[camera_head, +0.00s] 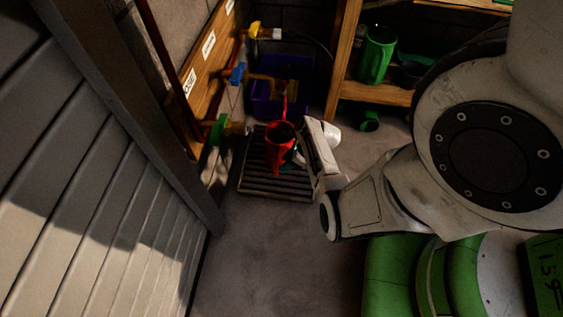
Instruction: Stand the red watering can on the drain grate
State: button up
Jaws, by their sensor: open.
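The red watering can (279,151) is upright over the dark slatted drain grate (258,181), in the middle of the picture. It appears to stand on the grate, though its base is partly hidden. A thin red part rises behind its rim. My gripper (299,155) is open right beside the can, on its right side. The fingers are small and partly hidden, so I cannot tell whether they touch the can.
A purple crate (264,105) stands behind the grate. Taps with yellow, blue and green (217,130) handles line the wooden board at left. A wooden shelf (378,93) holds a green jug (377,54). Bare floor (270,250) lies in front.

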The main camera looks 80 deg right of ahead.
jog(key=a+p+v, duration=0.1)
jog(key=p+v, duration=0.2)
jog(key=v, duration=0.5)
jog(key=w+a+r+m+g, duration=0.1)
jog(key=a+r+m, duration=0.5)
jog(key=m, duration=0.6)
jog(key=w+a+r+m+g, duration=0.1)
jog(key=a+r+m+g, duration=0.2)
jog(key=a+r+m, duration=0.3)
jog(key=w+a+r+m+g+h, duration=0.1)
jog(key=a+r+m, duration=0.5)
jog(key=a+m, duration=0.7)
jog(key=m, duration=0.5)
jog(key=shift+a+r+g, duration=0.2)
jog(key=shift+a+g, duration=0.15)
jog(key=shift+g, duration=0.05)
